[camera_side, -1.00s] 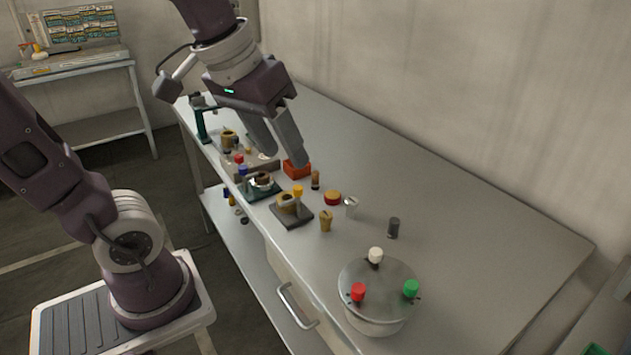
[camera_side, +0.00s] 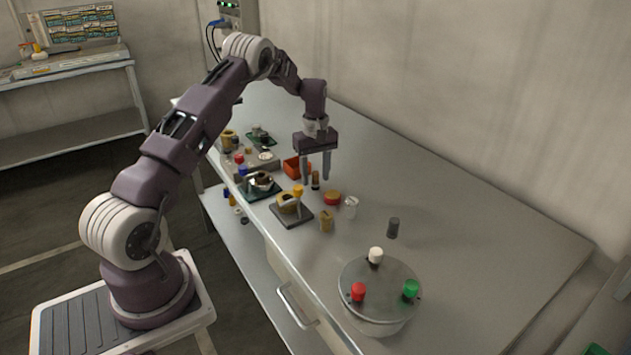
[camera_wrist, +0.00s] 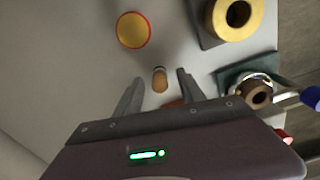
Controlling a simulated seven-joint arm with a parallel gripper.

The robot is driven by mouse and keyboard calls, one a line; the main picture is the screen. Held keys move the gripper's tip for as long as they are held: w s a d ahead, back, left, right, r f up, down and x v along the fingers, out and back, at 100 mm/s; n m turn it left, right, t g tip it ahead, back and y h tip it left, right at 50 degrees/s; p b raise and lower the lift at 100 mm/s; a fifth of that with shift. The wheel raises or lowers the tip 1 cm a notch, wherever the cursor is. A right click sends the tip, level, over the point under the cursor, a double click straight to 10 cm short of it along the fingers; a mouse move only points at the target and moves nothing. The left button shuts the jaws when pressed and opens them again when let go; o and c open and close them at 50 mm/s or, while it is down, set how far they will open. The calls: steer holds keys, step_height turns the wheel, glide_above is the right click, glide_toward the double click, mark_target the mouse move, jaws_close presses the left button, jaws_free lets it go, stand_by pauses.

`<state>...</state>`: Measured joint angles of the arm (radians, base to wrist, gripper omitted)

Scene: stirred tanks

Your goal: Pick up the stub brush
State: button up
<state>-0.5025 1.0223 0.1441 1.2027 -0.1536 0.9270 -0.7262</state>
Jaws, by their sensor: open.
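The likely stub brush is a small upright piece with a brown body and a dark band (camera_side: 315,181). It stands on the grey bench just right of an orange-red bin. My gripper (camera_side: 316,183) points straight down over it, open, with one finger to each side. In the wrist view the brush (camera_wrist: 160,82) shows between the two fingertips (camera_wrist: 158,78), with a gap on both sides. Nothing is held. I cannot tell exactly how far the tips reach down beside the brush.
The orange-red bin (camera_side: 291,168) is close to my left finger. A red-and-yellow round piece (camera_side: 332,198) lies nearby. A yellow ring on a dark block (camera_side: 291,214) and a green plate with a brown spool (camera_side: 262,190) are toward the front. The bench at the back right is clear.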

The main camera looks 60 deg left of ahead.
mark_target(317, 172)
steer(key=shift+f, duration=0.75)
jaws_close()
steer(key=r, duration=0.9)
steer(key=shift+w+d+r, duration=0.1)
steer(key=shift+d+r, duration=0.05)
steer(key=shift+d, duration=0.15)
steer(key=d+f, duration=0.1)
steer(key=d, duration=0.1)
steer(key=d+f, duration=0.3)
steer(key=d, duration=0.2)
steer(key=shift+w+f, duration=0.25)
steer(key=shift+f, duration=0.8)
